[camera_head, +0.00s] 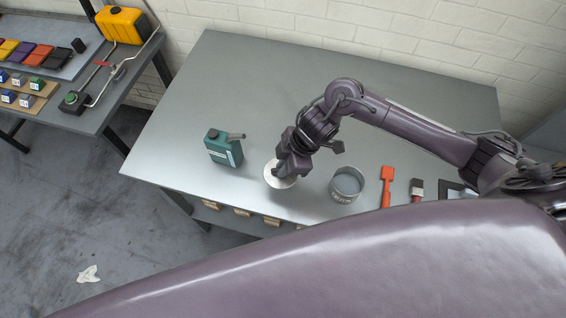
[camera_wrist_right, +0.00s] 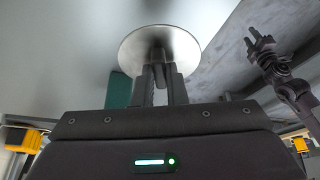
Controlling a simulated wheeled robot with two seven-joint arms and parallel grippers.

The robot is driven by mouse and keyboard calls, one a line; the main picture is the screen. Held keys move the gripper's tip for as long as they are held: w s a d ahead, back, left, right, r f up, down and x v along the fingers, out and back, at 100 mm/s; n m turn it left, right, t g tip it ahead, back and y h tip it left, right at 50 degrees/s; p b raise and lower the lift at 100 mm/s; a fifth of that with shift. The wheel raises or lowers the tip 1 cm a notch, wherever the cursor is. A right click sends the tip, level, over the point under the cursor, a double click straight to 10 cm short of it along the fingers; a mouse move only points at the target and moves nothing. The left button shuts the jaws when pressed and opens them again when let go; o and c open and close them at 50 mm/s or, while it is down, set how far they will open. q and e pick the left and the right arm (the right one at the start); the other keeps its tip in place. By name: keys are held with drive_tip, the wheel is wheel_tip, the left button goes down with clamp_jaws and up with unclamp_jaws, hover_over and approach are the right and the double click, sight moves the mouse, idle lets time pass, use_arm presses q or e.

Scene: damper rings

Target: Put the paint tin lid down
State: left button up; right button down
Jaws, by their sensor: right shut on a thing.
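The paint tin lid (camera_head: 271,180) is a pale round disc at the front middle of the grey table. My right gripper (camera_head: 284,168) comes down over it and is shut on it; the lid also shows between the fingertips in the wrist view (camera_wrist_right: 185,42). I cannot tell whether the lid touches the table. The open paint tin (camera_head: 347,184), with grey inside, stands to the right of the lid, apart from it. My left gripper is outside the head view; in the wrist view (camera_wrist_right: 260,44) it shows at the right, empty, its fingers apart.
A teal can (camera_head: 224,148) with a spout stands left of the lid. An orange tool (camera_head: 387,184) and a brush (camera_head: 416,189) lie right of the tin. The table (camera_head: 240,75) is clear behind. A side bench (camera_head: 105,108) holds a yellow canister (camera_head: 122,25).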

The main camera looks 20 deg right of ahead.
drive_tip(key=shift+r+p, duration=0.15)
drive_tip(key=shift+p, duration=0.2)
wheel_tip(320, 180, down, 4)
drive_tip(key=b, duration=0.2)
drive_tip(key=shift+r+b, duration=0.2)
drive_tip(key=shift+b, duration=0.1)
drive_tip(key=shift+f+b, duration=0.5)
drive_tip(key=shift+f, duration=0.35)
drive_tip(key=shift+f+b, duration=0.4)
drive_tip(key=shift+f, duration=0.35)
drive_tip(key=shift+f, duration=0.2)
drive_tip(key=c, duration=1.4)
unclamp_jaws()
